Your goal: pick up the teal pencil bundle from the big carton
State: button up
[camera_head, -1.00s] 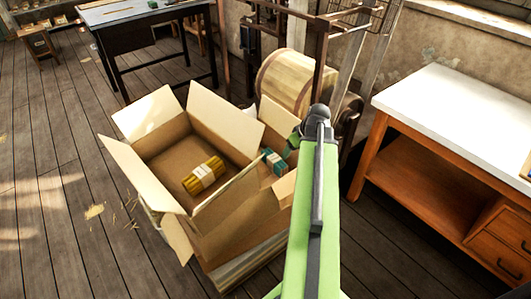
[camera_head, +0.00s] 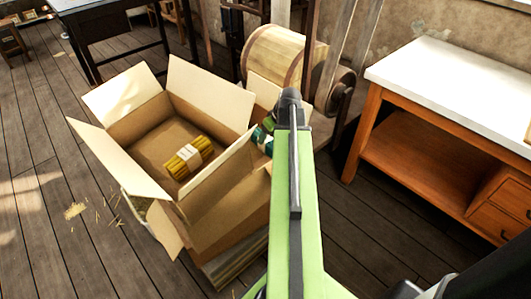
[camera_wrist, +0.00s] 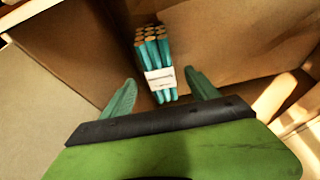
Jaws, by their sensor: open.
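The teal pencil bundle (camera_wrist: 158,62) has a white paper band and stands between cardboard walls in the wrist view. In the head view only a small teal part (camera_head: 262,136) shows beside my arm, in a carton space right of the open carton (camera_head: 133,132) with the yellow bundle. I cannot tell whether this is a separate carton. My gripper (camera_wrist: 160,79) is open, with one finger on each side of the bundle's banded lower part in the picture. I cannot tell whether the fingers touch it.
A yellow pencil bundle (camera_head: 189,157) lies in the open carton. Raised flaps stand close to my arm. A wooden drum (camera_head: 283,57) and metal posts stand behind. A white-topped workbench (camera_head: 440,85) is at the right. Plank floor (camera_head: 50,200) is open at the left.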

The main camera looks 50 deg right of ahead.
aim_at(267, 139)
jog(key=b+x, duration=0.5)
jog(key=x, duration=0.2)
jog(key=shift+w+f, duration=0.2)
jog(key=shift+f, duration=0.05)
jog(key=shift+r, duration=0.2)
grip_shut()
